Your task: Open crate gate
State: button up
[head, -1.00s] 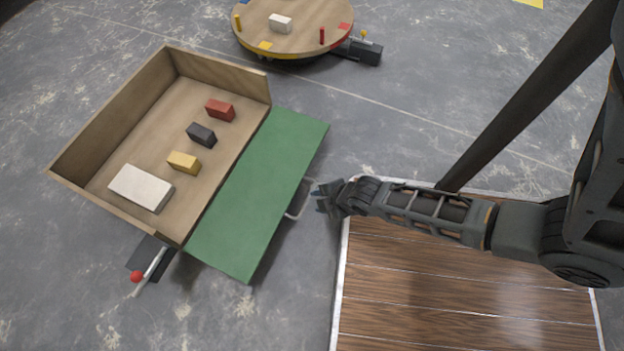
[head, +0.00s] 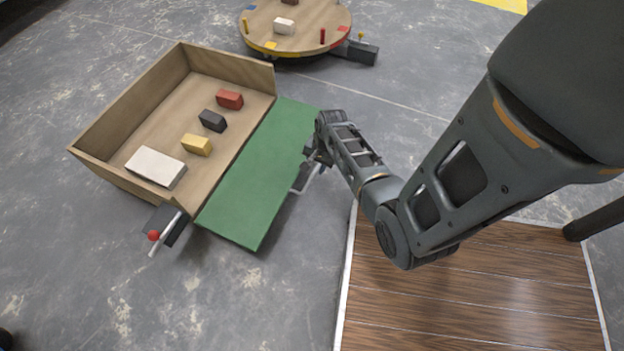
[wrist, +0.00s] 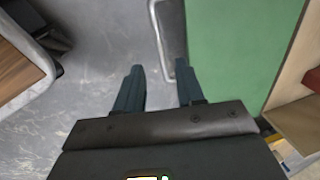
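The wooden crate (head: 113,116) stands at the left with its right side open. Its green gate (head: 250,185) lies folded down outward from that side; the wrist view shows the gate too (wrist: 232,45). A metal loop handle (head: 303,180) is on the gate's outer edge, and it shows in the wrist view (wrist: 158,28). My gripper (wrist: 157,76) is open, its two fingers apart with nothing between the tips. The right fingertip is at the handle's near end; I cannot tell whether they touch. In the head view my wrist partly hides the gripper.
The crate holds a white block (head: 156,166), a yellow block (head: 197,145), a dark block (head: 212,121) and a red block (head: 229,99). A lever with a red knob (head: 153,236) is at the crate's front corner. A round turntable (head: 310,30) stands behind. A wood-topped platform (head: 470,300) is at the right.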

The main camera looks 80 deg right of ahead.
aim_at(311, 178)
jog(key=f+b, duration=0.1)
jog(key=f, duration=0.1)
jog(key=w+f+b, duration=0.1)
jog(key=f, duration=0.1)
jog(key=f+b, duration=0.1)
jog(key=f, duration=0.2)
jog(key=shift+w+d+f+b, duration=0.1)
jog(key=shift+w+d+b, duration=0.05)
jog(key=shift+b, duration=0.25)
grip_shut()
